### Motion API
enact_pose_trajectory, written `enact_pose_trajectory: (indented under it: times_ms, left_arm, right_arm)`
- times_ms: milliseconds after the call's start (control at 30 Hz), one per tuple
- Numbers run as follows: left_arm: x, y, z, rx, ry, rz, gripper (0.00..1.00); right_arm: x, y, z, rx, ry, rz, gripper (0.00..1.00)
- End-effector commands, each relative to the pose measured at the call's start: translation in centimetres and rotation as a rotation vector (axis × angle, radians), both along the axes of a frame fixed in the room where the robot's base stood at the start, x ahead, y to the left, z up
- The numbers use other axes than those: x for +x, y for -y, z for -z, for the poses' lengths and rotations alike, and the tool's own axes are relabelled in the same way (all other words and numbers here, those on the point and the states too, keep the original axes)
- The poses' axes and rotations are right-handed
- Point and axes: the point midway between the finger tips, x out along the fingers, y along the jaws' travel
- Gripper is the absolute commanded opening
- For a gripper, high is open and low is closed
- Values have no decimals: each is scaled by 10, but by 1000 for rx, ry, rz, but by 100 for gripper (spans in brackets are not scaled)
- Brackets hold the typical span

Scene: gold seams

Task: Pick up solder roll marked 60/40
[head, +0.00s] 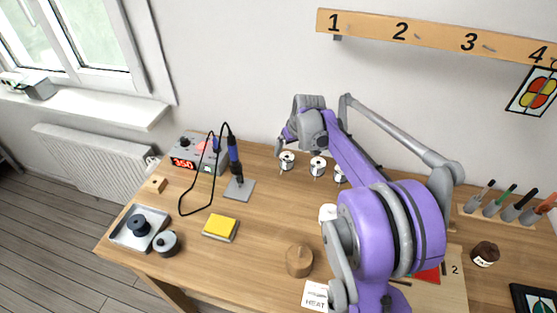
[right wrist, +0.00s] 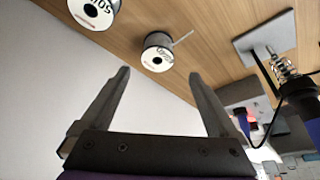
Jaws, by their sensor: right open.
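Several white-faced solder rolls stand in a row near the back wall in the head view: a left one (head: 286,161), a middle one (head: 318,167) and a right one (head: 340,175) partly behind my arm. Their labels are too small to read there. In the right wrist view, one roll (right wrist: 157,52) lies just beyond and between the open fingertips, its marking unclear. Another roll (right wrist: 95,8), cut by the top edge, has a partly legible marking. My right gripper (head: 284,141) is open, empty and close to the left roll; its fingers also show in the wrist view (right wrist: 160,76). My left gripper is out of view.
A soldering iron (head: 234,158) stands on a grey base (head: 239,188) left of the rolls, beside a station (head: 200,154) reading 350. A yellow sponge (head: 220,227), a wooden round (head: 299,261) and a HEAT card (head: 316,295) lie nearer.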

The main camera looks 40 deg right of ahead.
Motion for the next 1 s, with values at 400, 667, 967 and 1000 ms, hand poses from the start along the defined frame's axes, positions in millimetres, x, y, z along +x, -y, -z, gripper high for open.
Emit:
enact_pose_trajectory:
  times_ms: [400,667,967,1000]
  left_arm:
    - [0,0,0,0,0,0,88]
    - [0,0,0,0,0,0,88]
    - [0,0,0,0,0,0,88]
    - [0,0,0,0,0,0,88]
  right_arm:
    - [14,5,44,0,0,-1,95]
    - [23,8,72,0,0,0,95]
    - [24,8,73,0,0,0,84]
    - [24,8,73,0,0,0,77]
